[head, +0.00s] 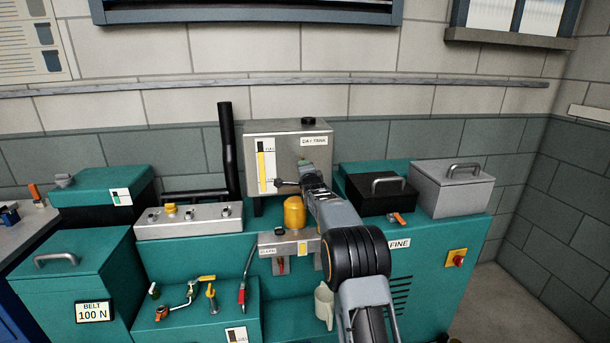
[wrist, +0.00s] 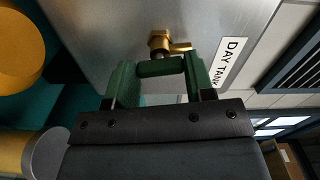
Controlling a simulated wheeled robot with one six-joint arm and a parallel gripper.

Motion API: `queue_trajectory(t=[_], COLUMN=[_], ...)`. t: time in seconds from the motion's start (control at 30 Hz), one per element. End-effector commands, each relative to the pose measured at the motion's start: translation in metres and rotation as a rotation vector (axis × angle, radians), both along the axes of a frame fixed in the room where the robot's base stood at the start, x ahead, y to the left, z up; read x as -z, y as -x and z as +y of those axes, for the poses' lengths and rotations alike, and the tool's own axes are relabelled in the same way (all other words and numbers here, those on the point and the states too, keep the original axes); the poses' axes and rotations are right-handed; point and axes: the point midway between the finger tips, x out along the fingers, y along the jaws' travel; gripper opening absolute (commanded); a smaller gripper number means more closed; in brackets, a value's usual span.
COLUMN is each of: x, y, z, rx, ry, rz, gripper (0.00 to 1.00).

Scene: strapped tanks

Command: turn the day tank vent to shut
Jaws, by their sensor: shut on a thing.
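The day tank (head: 285,145) is a grey metal box with a DAY TANK label and a yellow-filled level gauge (head: 266,165) on its front. It fills the top of the wrist view (wrist: 100,30). A brass vent valve (wrist: 160,42) stands out from the tank face, with a short brass piece pointing right in the wrist view. A green handle bar (wrist: 160,68) lies across, just below the brass. My gripper (wrist: 161,77) has its two green fingers at the bar's two ends, shut on it. In the head view my arm hides most of the valve.
A yellow-orange cylinder (head: 294,212) stands just below the tank, left of my arm. A black post (head: 228,150) rises left of the tank. A black box (head: 380,192) and a grey lidded box (head: 455,187) stand to the right. Small valves and levers (head: 188,292) sit lower left.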

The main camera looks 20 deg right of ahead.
Motion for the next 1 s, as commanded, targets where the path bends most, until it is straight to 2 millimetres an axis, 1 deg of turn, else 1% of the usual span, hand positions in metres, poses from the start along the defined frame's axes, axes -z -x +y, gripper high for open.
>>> queue_trajectory(t=[0.2,0.4,0.97,1.0], x=[-0.0009,-0.001,-0.0013,-0.0013], y=[0.0001,0.0001,0.0,0.0], z=[-0.0003,-0.0003,-0.0002,-0.0002], rx=[0.001,0.001,0.0,0.0], ry=[-0.104,-0.157,-0.18,-0.18], rz=[-0.023,-0.034,-0.04,-0.04], gripper=[0.25,0.25,0.25,0.53])
